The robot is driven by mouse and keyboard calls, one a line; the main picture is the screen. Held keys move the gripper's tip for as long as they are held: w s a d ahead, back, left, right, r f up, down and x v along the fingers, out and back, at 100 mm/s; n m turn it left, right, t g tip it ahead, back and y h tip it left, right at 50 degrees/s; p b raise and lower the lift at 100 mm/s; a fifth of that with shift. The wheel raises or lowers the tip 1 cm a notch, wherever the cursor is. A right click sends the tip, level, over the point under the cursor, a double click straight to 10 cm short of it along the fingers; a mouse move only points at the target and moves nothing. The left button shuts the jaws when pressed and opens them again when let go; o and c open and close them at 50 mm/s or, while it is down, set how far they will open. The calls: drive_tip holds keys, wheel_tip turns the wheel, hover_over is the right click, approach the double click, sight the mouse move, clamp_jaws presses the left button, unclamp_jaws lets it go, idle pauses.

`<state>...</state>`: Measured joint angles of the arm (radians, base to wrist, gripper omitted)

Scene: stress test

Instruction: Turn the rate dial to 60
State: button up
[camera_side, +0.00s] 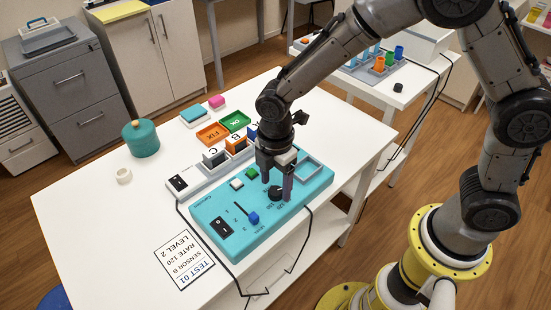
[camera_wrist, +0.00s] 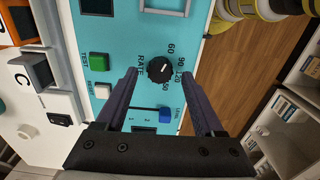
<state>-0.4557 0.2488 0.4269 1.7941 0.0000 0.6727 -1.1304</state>
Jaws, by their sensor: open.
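The rate dial (camera_wrist: 160,70) is a round black knob with a short white mark on the teal control panel (camera_wrist: 125,45). Printed numbers 60, 90, 120 and 150 curve around its right side in the wrist view. The white mark leans up and right, but which number it meets is too small to tell. In the side view the dial (camera_side: 274,193) sits near the panel's front right part. My gripper (camera_wrist: 160,74) is open, pointing down, with one finger on each side of the dial; whether they touch it is unclear. It also shows in the side view (camera_side: 276,190).
A card (camera_side: 184,261) reads TEST 01, SENSOR B, RATE 120, LEVEL 2. Sensor blocks (camera_side: 215,157) stand behind. Black cables run along the panel.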

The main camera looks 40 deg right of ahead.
sight(276, 190)
wheel_tip(276, 190, up, 12)
drive_tip(key=shift+r, duration=0.2)
idle(0.4)
drive_tip(key=s+d+r+m+t, duration=0.4)
drive_tip(key=s+d+r+m, duration=0.25)
drive_tip(key=d+r, duration=0.5)
drive_tip(key=s+d+f+m, duration=0.2)
drive_tip(key=s+m, duration=0.4)
drive_tip(key=s+d+f+m+t, duration=0.1)
drive_tip(key=s+d+f+m, duration=0.1)
drive_tip(key=s+m, duration=0.3)
drive_tip(key=shift+s+d+f+m+t, duration=0.15)
drive_tip(key=shift+s+d+m+t, duration=0.2)
drive_tip(key=shift+d, duration=0.4)
